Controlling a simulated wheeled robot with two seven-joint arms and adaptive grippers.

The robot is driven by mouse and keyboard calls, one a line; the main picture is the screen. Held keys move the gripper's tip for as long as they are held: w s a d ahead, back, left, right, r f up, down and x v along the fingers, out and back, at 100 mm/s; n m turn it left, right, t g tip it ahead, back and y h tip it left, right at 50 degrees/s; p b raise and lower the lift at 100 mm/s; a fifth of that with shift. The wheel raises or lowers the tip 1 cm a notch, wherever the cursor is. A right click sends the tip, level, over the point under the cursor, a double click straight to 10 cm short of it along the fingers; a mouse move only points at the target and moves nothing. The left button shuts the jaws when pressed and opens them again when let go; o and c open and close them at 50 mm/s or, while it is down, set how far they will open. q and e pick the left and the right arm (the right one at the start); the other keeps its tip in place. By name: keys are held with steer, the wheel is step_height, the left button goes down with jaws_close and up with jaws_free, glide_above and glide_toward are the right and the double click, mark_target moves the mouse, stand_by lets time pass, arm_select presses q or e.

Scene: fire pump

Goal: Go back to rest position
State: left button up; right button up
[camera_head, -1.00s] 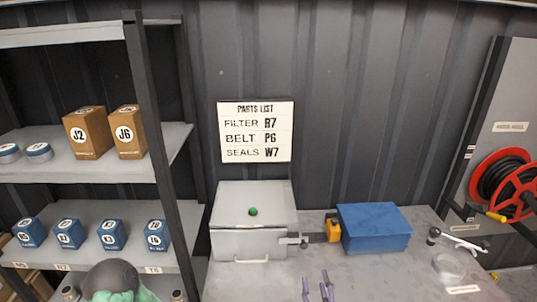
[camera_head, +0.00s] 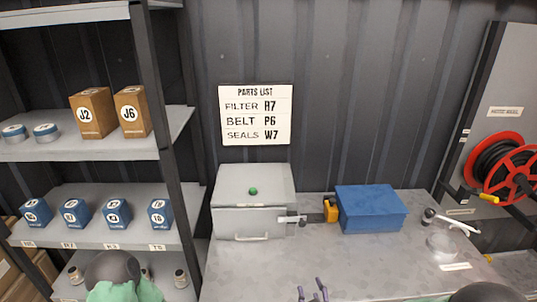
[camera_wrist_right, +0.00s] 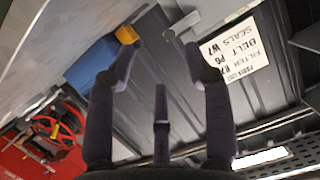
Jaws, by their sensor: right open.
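My right gripper (camera_head: 312,290) shows only as purple fingertips at the bottom edge of the head view, in front of the grey workbench (camera_head: 335,262). In the right wrist view its fingers (camera_wrist_right: 160,60) are spread apart, open, with nothing between them. Dark and green parts of my arms show at the bottom left and bottom right of the head view. My left gripper is out of sight.
A grey metal box (camera_head: 240,220), a blue box (camera_head: 370,209) and a yellow-and-black item (camera_head: 330,210) stand on the bench. Shelves (camera_head: 90,150) with labelled boxes are at left, a red hose reel (camera_head: 500,165) at right. The bench front is clear.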

steer(key=s+a+f+m+g+y+b, duration=0.15)
steer(key=s+f+g, duration=0.25)
steer(key=f, duration=0.7)
steer(key=s+f+g+h+b, duration=0.1)
steer(key=s+f+g+b, duration=0.25)
steer(key=f, duration=0.75)
steer(key=s+a+f+m+g+y+b, duration=0.1)
steer(key=s+f+g, duration=0.5)
steer(key=s+f, duration=0.6)
steer(key=shift+a+f+g+y+b, duration=0.3)
steer(key=shift+f+y+b, duration=0.2)
steer(key=shift+b, duration=0.3)
steer(key=shift+d, duration=0.1)
steer(key=shift+c, duration=0.3)
